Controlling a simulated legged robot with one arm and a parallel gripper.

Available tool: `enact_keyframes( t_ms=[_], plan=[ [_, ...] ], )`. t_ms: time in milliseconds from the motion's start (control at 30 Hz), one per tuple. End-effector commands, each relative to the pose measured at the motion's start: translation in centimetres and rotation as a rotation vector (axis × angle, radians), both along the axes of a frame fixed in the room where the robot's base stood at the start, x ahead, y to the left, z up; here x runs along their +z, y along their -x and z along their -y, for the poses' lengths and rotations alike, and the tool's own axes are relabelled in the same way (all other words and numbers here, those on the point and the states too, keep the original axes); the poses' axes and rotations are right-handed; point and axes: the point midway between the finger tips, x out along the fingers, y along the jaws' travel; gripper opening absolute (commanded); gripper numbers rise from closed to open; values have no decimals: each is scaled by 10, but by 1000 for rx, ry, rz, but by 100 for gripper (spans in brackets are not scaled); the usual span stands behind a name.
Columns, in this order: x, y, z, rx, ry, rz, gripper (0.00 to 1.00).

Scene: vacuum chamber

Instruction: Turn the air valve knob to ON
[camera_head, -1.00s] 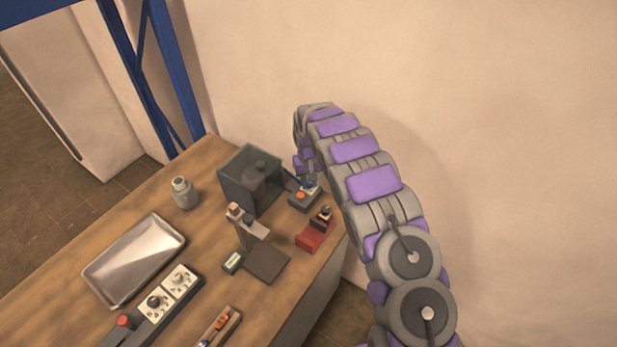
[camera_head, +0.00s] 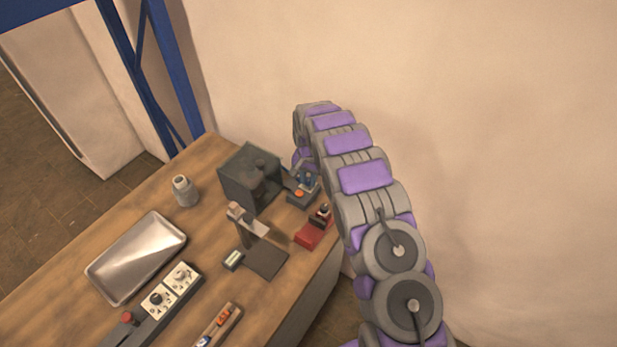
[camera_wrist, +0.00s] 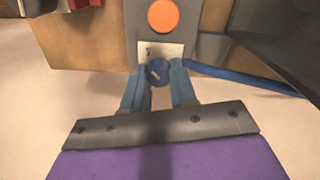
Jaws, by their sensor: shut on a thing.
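The air valve is a small grey box (camera_head: 302,201) with an orange button (camera_head: 299,194), at the table's right end beside the dark chamber. In the wrist view, its round blue knob (camera_wrist: 158,72) sits below a white label plate (camera_wrist: 161,51) and the large orange button (camera_wrist: 163,16). My gripper (camera_wrist: 159,75) has its two blue fingers on either side of the knob, shut on it. In the head view my gripper (camera_head: 308,178) is small, at the valve. The label's marking is too small to read.
The dark glass-walled chamber (camera_head: 238,180) stands just left of the valve, close to my gripper. A blue hose (camera_wrist: 245,80) runs right from the knob area. A red device (camera_head: 312,235) stands nearer, and a stand with a dark plate (camera_head: 266,260) lies nearer-left.

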Motion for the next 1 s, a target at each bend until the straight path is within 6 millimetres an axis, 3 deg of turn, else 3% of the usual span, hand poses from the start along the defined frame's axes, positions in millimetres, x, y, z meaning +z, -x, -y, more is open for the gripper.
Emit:
enact_keyframes(
  t_ms=[433,467,700,1000],
  plan=[
    [0,1,-2,-9,-2,-2,0],
    [0,1,-2,-9,-2,-2,29],
    [0,0,-1,-9,-2,-2,52],
    [3,0,0,-9,-1,-1,52]
  ],
)
